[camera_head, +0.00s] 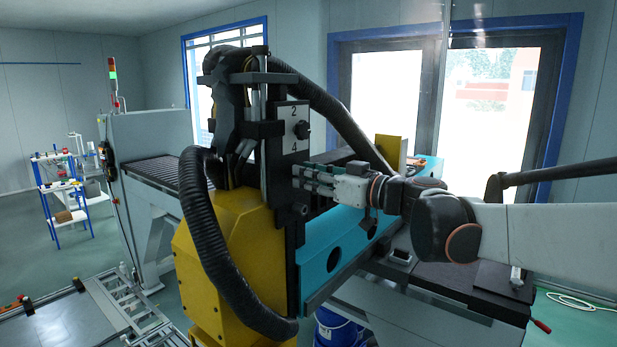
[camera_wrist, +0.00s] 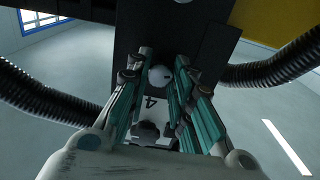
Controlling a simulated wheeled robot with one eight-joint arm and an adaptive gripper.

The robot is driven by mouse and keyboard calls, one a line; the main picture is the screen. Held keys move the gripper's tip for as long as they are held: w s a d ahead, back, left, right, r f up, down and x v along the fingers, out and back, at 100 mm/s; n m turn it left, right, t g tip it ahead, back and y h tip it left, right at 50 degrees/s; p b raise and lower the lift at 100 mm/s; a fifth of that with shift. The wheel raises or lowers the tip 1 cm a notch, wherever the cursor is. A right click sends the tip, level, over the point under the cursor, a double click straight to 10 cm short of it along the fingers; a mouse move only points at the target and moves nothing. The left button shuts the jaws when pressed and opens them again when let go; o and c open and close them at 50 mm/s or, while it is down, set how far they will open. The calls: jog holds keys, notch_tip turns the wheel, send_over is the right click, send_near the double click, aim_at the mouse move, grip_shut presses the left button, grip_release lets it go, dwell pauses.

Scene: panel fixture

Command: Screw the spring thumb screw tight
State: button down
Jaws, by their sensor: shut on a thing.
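The spring thumb screw (camera_wrist: 159,76) shows in the wrist view as a round, pale grey head on the dark panel, between my fingertips. My gripper (camera_wrist: 161,68) is shut on it, with a finger on each side. In the head view my gripper (camera_head: 298,178) reaches in from the right, roughly level, to the face of the upright black fixture panel (camera_head: 292,112). The screw itself is hidden there by the fingers. The screw's thread and how far it is seated are not visible.
A black knob (camera_head: 302,129) stands on the panel above my gripper, between the marks 2 and 4. A thick black hose (camera_head: 205,245) loops beside the yellow housing (camera_head: 228,245). A teal beam (camera_head: 340,245) runs below my gripper.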

jog(key=shift+m+b, duration=0.3)
jog(key=shift+m, duration=0.2)
jog(key=shift+r+m+b, duration=0.1)
jog(key=shift+m+b, duration=3.75)
jog(key=shift+m, duration=12.15)
jog(key=c, duration=1.4)
grip_release()
